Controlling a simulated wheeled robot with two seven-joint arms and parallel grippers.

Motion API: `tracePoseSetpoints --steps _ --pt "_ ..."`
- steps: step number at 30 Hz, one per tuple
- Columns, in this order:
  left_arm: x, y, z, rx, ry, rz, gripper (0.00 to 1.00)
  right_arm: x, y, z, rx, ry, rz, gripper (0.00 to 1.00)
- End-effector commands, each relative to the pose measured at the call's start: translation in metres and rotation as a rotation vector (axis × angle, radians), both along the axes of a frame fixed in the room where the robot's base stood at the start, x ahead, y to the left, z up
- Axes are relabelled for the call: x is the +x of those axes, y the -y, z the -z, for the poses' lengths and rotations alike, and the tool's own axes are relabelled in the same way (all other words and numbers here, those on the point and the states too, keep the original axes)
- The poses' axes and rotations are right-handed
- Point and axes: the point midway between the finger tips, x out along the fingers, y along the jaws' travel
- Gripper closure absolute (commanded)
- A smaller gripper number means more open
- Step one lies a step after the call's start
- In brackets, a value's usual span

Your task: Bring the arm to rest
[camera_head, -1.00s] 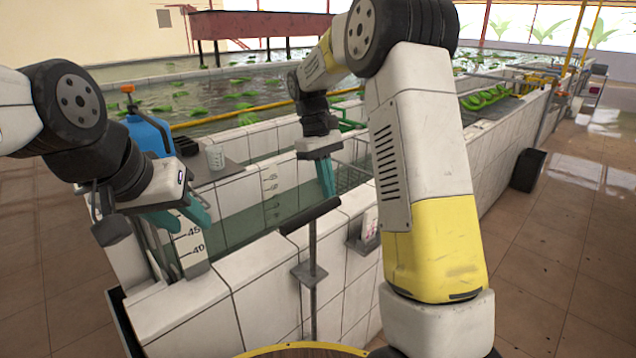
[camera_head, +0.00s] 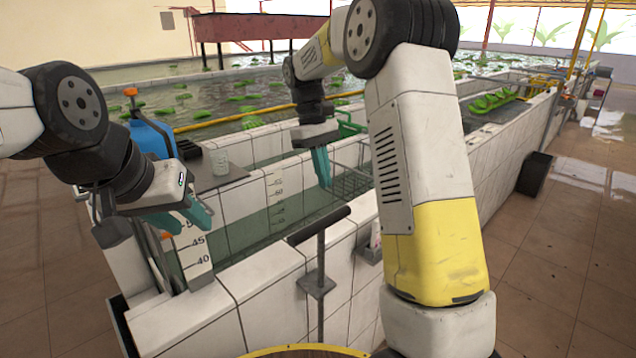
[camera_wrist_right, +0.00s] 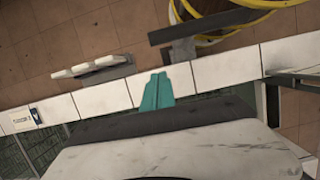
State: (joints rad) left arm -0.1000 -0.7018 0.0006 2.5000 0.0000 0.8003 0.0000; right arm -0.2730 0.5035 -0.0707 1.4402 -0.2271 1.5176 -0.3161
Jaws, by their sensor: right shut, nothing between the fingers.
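My right gripper (camera_head: 321,167) has teal fingers pointing down over the tank, between the tiled walls and behind the T-shaped post. Its fingers are shut together with nothing between them. In the right wrist view the shut fingers (camera_wrist_right: 157,92) show above the white tiled rim. My right arm bends high across the middle of the head view. My left gripper (camera_head: 186,217) is at the left, beside the depth gauge, with its teal fingers apart and no object visible between them.
A T-shaped post (camera_head: 320,226) stands at the near tiled wall (camera_head: 265,272). A depth gauge (camera_head: 194,256) is on the tank's left end. A blue bottle (camera_head: 150,134) and a clear beaker (camera_head: 219,161) stand behind my left gripper.

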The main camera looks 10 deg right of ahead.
Motion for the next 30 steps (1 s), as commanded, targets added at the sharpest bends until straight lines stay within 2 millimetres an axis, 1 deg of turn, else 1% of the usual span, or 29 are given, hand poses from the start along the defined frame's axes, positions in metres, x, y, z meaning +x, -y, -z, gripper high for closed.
tracePoseSetpoints --steps 9,12,15,18,20,23,26,27,29,30 --pt "0.0 0.0 0.0 0.0 -0.002 -0.001 0.64 0.013 -0.01 -0.048 0.001 0.002 -0.001 1.0" --pt "0.0 0.0 0.001 0.0 -0.002 0.0 0.64 0.016 -0.012 -0.061 0.0 0.0 -0.001 1.0" --pt "0.0 0.0 0.0 0.0 -0.002 0.0 0.64 0.017 -0.013 -0.068 0.001 0.001 -0.001 1.0" --pt "0.0 0.0 0.0 0.0 -0.002 0.0 0.64 0.013 -0.01 -0.076 0.009 0.017 0.008 1.0" --pt "0.0 0.0 0.0 0.0 -0.002 -0.001 0.64 0.006 -0.006 -0.082 0.024 0.041 0.022 1.0" --pt "0.0 0.0 0.0 0.0 -0.002 -0.001 0.64 -0.014 0.004 -0.095 0.063 0.108 0.059 1.0" --pt "0.0 0.0 0.0 0.0 -0.002 -0.001 0.64 -0.042 0.015 -0.106 0.114 0.196 0.111 1.0" --pt "0.0 0.0 0.0 0.0 -0.002 -0.001 0.64 -0.055 0.019 -0.109 0.135 0.231 0.135 1.0" --pt "0.0 0.0 0.0 0.0 -0.002 0.0 0.64 -0.073 0.024 -0.112 0.166 0.284 0.169 1.0" --pt "0.0 0.0 0.0 0.0 -0.002 -0.001 0.64 -0.085 0.026 -0.113 0.187 0.32 0.192 1.0"
